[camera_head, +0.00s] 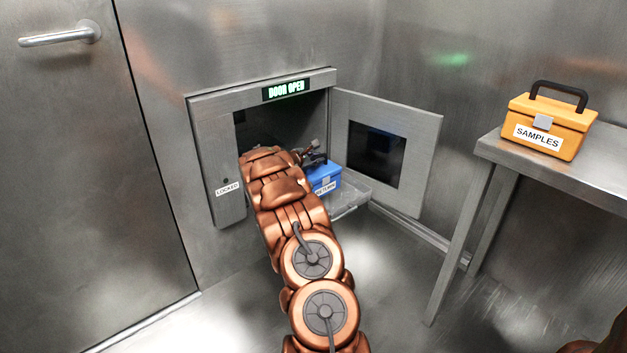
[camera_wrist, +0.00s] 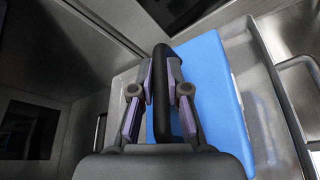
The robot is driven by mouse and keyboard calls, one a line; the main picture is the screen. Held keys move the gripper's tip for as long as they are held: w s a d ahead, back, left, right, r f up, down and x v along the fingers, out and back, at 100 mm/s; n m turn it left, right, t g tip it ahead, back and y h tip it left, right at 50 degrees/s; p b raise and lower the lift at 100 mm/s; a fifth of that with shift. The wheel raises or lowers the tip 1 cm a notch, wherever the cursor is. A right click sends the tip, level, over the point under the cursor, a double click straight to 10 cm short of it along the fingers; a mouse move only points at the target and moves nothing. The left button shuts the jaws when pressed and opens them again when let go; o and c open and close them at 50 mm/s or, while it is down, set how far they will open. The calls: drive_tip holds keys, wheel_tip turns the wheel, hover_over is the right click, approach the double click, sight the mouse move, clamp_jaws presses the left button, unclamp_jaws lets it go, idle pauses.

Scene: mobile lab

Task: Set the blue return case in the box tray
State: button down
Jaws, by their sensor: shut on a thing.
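The blue return case (camera_head: 327,179) is in the mouth of the open wall box, partly hidden behind my arm. Its white label is partly covered. In the wrist view the case (camera_wrist: 215,95) shows its blue top and a black handle (camera_wrist: 185,110). My gripper (camera_head: 313,152) is shut on this handle; its purple-padded fingers (camera_wrist: 163,85) lie on both sides of it. I cannot tell whether the case touches the tray.
A "LOCKED" label is on the left of the frame (camera_head: 229,188). An orange samples case (camera_head: 548,124) stands on a steel table (camera_head: 600,180) at right.

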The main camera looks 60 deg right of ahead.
sight(316, 172)
drive_tip(key=shift+f+b, duration=0.85)
drive_tip(key=shift+f, duration=2.3)
drive_tip(key=c, duration=1.2)
unclamp_jaws()
drive_tip(key=shift+o, duration=0.2)
drive_tip(key=p+v, duration=0.3)
drive_tip(key=v, duration=0.8)
drive_tip(key=shift+a, duration=0.5)
